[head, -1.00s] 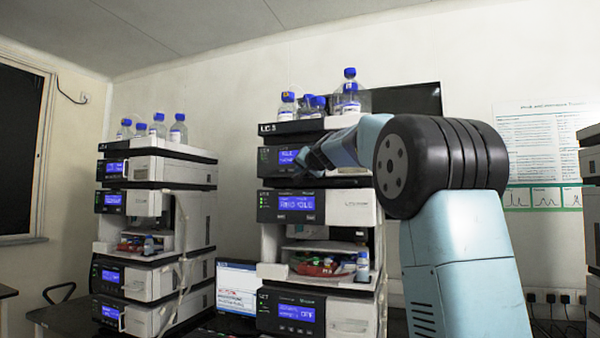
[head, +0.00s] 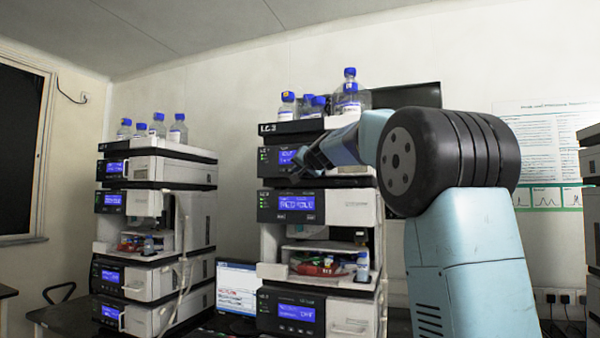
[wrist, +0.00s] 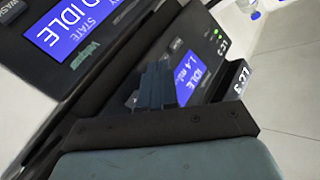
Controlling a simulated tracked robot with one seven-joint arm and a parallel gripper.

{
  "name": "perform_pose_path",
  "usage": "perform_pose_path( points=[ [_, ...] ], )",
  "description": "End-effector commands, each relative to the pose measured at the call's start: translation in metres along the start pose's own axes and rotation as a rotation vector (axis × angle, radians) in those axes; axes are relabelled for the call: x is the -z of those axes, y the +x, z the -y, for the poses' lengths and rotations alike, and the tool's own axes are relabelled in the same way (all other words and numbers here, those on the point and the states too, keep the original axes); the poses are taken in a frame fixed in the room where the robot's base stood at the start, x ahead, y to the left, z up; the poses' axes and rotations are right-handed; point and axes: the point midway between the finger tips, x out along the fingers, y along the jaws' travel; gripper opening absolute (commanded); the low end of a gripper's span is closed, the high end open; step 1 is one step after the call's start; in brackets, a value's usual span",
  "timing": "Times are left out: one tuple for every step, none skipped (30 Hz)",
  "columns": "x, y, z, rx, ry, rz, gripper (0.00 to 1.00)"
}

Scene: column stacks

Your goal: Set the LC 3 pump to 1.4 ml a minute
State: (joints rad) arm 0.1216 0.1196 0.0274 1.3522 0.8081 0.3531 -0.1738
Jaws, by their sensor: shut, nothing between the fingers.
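The LC 3 pump (head: 268,156) is the top module of the middle stack in the head view, with a blue screen and green lights. In the wrist view its panel (wrist: 205,52) appears upside down, and its screen (wrist: 187,75) reads 1.4 ml and IDLE, partly covered by my fingers. My gripper (wrist: 153,86) is shut and empty, its fingertips in front of the pump's panel beside the screen. I cannot tell whether the fingertips touch a button.
The module below shows IDLE on its screen (head: 296,203). Blue-capped bottles (head: 349,98) stand on top of the stack. A dark monitor (head: 408,96) is behind my arm.

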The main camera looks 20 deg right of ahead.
Motion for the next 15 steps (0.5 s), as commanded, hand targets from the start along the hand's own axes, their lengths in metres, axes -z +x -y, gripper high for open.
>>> perform_pose_path(
  points=[
    [0.000,0.000,0.000,0.000,0.000,0.000,0.00],
    [0.000,0.000,0.000,0.000,0.000,0.000,0.00],
    [-0.001,-0.001,0.001,0.000,0.000,0.000,0.00],
    [-0.001,-0.002,0.002,0.001,0.000,0.000,0.00],
    [-0.002,-0.004,0.003,0.001,0.000,0.000,0.00],
    [-0.004,-0.006,0.005,0.001,0.000,0.000,0.00],
    [-0.005,-0.008,0.006,0.001,0.000,0.000,0.00],
    [-0.006,-0.009,0.007,0.001,0.000,0.000,0.00],
    [-0.008,-0.011,0.009,0.000,0.000,0.000,0.00],
    [-0.009,-0.013,0.010,0.000,0.000,0.000,0.00],
    [-0.010,-0.015,0.011,0.000,0.000,0.000,0.00],
    [-0.012,-0.017,0.013,0.000,0.000,0.000,0.00],
    [-0.013,-0.019,0.014,0.000,0.000,0.000,0.00],
    [-0.014,-0.021,0.015,0.000,0.000,0.000,0.00],
    [-0.016,-0.023,0.017,0.001,0.000,0.000,0.00]
  ],
)
